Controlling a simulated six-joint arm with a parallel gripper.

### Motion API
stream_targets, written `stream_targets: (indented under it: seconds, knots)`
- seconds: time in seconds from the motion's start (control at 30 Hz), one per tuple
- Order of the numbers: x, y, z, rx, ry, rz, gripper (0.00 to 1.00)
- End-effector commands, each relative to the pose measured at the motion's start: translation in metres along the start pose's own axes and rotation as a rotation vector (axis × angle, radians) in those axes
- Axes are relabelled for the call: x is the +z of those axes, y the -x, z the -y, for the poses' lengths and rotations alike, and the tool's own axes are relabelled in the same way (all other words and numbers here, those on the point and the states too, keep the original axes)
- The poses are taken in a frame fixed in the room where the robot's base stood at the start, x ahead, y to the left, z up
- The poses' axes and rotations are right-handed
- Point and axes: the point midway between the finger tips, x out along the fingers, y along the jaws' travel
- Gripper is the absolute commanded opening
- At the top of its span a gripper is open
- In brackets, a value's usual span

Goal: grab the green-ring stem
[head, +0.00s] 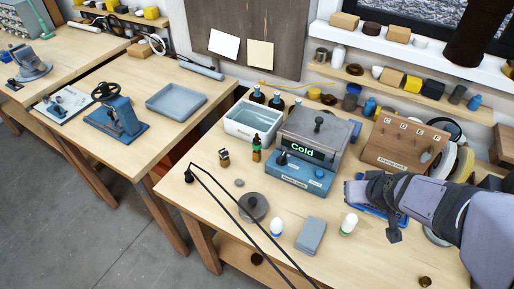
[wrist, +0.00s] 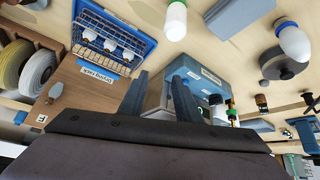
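The green-ring stem (head: 348,224) is a white rounded piece with a green ring at its base, standing upright on the table in the head view. In the wrist view it is at the top (wrist: 176,20), its ring at the picture's edge. My gripper (head: 358,193) is above the table, behind and to the right of the stem in the head view. In the wrist view its two fingers (wrist: 160,88) are apart with nothing visible between them. A similar white piece with a blue ring (head: 276,228) stands to the left; it also shows in the wrist view (wrist: 293,42).
A blue rack (wrist: 120,50) holding several white pieces lies below my gripper, beside the wooden drying rack (head: 402,145). The heater marked Cold (head: 305,172) stands behind. A grey block (head: 311,234), a round dark weight (head: 253,207) and a black lamp arm (head: 228,212) are to the left.

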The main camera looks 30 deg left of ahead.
Motion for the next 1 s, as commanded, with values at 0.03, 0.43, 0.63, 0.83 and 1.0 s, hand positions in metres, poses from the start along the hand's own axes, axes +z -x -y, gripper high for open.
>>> stream_targets:
  seconds: [0.03,0.43,0.63,0.83,1.0]
  knots:
    - [-0.022,-0.021,0.021,-0.013,0.014,-0.062,0.3]
    - [-0.164,-0.092,0.205,-0.029,-0.049,-0.56,0.3]
    - [-0.171,-0.097,0.272,-0.006,-0.103,-0.7,0.3]
    - [-0.159,-0.109,0.276,0.028,-0.104,-0.702,0.3]
    - [-0.153,-0.114,0.271,0.036,-0.09,-0.679,0.3]
